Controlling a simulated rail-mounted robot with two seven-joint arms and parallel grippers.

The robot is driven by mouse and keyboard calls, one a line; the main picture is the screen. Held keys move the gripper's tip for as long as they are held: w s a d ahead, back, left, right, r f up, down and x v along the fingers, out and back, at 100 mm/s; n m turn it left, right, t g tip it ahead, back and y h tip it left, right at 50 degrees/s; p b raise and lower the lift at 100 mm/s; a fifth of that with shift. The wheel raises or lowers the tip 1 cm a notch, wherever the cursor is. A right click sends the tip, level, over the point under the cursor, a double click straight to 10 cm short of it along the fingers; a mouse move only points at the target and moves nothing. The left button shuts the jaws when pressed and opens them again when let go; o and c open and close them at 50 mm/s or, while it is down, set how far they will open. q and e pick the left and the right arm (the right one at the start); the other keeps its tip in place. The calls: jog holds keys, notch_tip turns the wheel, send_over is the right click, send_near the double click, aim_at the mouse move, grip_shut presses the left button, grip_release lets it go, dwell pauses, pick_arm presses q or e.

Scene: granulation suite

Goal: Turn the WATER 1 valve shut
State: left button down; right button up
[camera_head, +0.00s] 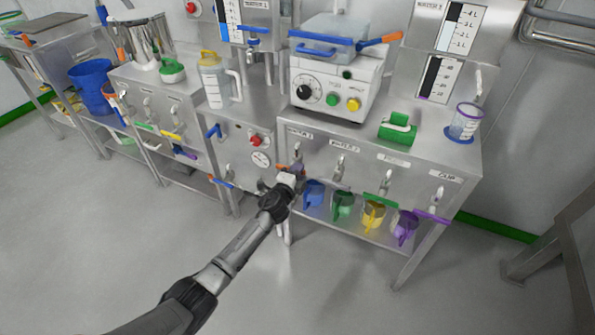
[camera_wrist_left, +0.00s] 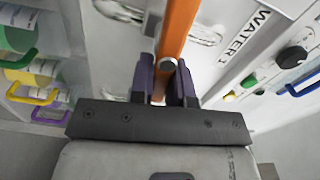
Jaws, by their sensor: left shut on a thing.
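The WATER 1 valve has an orange lever (camera_wrist_left: 180,28). In the left wrist view it runs from the top edge down between my fingers, beside the WATER 1 label (camera_wrist_left: 243,38). My left gripper (camera_wrist_left: 168,82) is shut on this lever, with one dark finger on each side. In the head view my left gripper (camera_head: 293,173) is at the left end of the front panel's row of taps. It hides most of the valve there, so the lever's exact angle is hard to tell.
A blue jug (camera_head: 314,194), green jug (camera_head: 343,206), yellow jug (camera_head: 373,216) and purple jug (camera_head: 406,228) stand on the shelf below the taps, close to my left gripper. A gauge (camera_head: 260,159) is on the left panel. The floor in front is clear.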

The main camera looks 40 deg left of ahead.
pick_arm(q)
jog(key=shift+f+m, duration=0.15)
jog(key=shift+m, duration=0.45)
jog(key=c, duration=1.1)
grip_release()
jog(key=shift+s, duration=0.1)
jog(key=shift+s, duration=0.25)
jog(key=shift+s+d+p, duration=0.45)
jog(key=shift+s+p, duration=0.35)
jog(key=shift+s, duration=1.35)
jog(key=shift+s+d+p, duration=0.45)
jog(key=shift+s+p, duration=0.35)
jog(key=shift+s, duration=1.4)
jog(key=shift+s+d+p, duration=0.45)
jog(key=shift+s+p, duration=0.35)
jog(key=shift+s, duration=1.35)
